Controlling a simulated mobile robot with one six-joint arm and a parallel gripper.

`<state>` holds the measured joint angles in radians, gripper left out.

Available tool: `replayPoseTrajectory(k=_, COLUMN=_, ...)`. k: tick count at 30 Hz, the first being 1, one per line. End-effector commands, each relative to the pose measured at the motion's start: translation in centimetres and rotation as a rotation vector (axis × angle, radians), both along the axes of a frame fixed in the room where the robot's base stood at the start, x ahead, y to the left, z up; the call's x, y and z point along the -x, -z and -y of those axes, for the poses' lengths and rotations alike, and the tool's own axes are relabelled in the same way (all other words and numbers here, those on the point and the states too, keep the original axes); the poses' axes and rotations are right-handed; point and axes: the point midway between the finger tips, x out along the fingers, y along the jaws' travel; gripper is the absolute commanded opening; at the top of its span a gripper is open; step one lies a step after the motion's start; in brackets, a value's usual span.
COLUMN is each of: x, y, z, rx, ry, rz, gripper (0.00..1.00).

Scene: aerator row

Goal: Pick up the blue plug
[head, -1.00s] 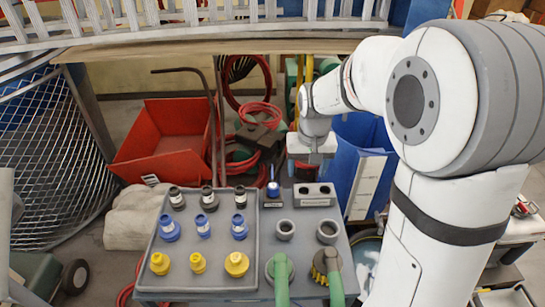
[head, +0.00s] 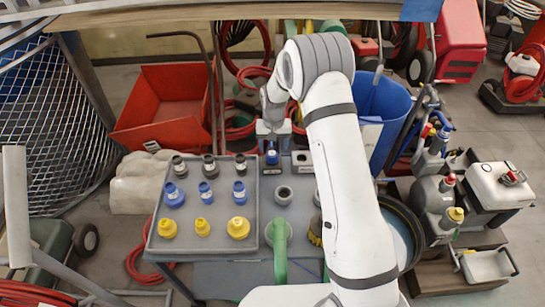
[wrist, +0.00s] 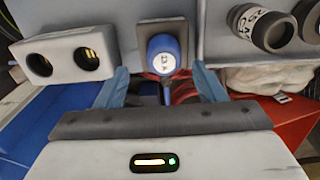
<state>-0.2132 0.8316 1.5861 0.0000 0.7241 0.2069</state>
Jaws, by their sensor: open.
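A blue plug (head: 272,157) with a pale lettered label stands in a small dark block at the back of the grey bench, just right of the tray. In the wrist view the blue plug (wrist: 164,53) shows with its holder block (wrist: 158,27) behind it. My gripper (wrist: 161,82) is open, one blue-grey finger on each side of the plug's line, with gaps on both sides. In the head view my gripper (head: 271,132) is at the plug's far side. The fingertips are hard to make out there. Several similar blue fittings sit in the tray's middle row.
A grey tray (head: 150,238) of black, blue and yellow fittings is on the left. A two-hole grey block (head: 302,160) is close right of the plug. Grey rings (head: 283,195) and a green-handled tool (head: 279,250) are nearer me. A red bin (head: 165,105) stands behind.

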Motion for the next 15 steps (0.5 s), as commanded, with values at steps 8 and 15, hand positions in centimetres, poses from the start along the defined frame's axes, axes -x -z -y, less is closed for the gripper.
replayPoseTrajectory(k=8, x=0.4, y=3.7, z=-0.5, rx=0.000, ry=0.001, rz=-0.002, gripper=0.64)
replayPoseTrajectory(k=15, x=0.3, y=4.3, z=-0.5, rx=0.000, ry=0.001, rz=0.001, gripper=0.64)
